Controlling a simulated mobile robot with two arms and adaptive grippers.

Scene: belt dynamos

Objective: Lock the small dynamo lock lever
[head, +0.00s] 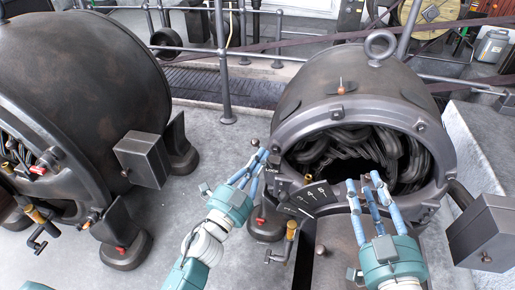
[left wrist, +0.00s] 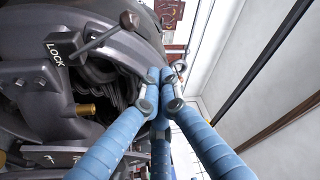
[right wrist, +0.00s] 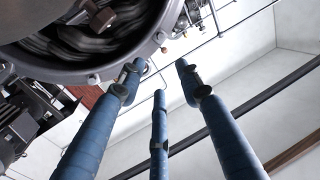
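The small dynamo (head: 350,110) is on the right, with its round front open. At its left rim a LOCK plate (head: 271,169) shows beside my left fingertips. In the left wrist view the LOCK-marked part (left wrist: 62,48) has a dark lever (left wrist: 100,38) with a round knob, angled up and right. My left gripper (head: 260,158) has its fingertips together, with nothing seen between them; it is beside the lever, apart from it in the wrist view. My right gripper (head: 364,184) is open and empty in front of the dynamo's opening; its fingertips (right wrist: 160,70) are spread.
A larger dynamo (head: 80,90) stands at the left. A numbered dial plate (head: 312,195) and an orange-handled crank (head: 290,232) sit below the opening. A grey box (head: 485,232) juts out at the right. Bare floor (head: 205,130) lies between the dynamos; railings (head: 221,70) run behind.

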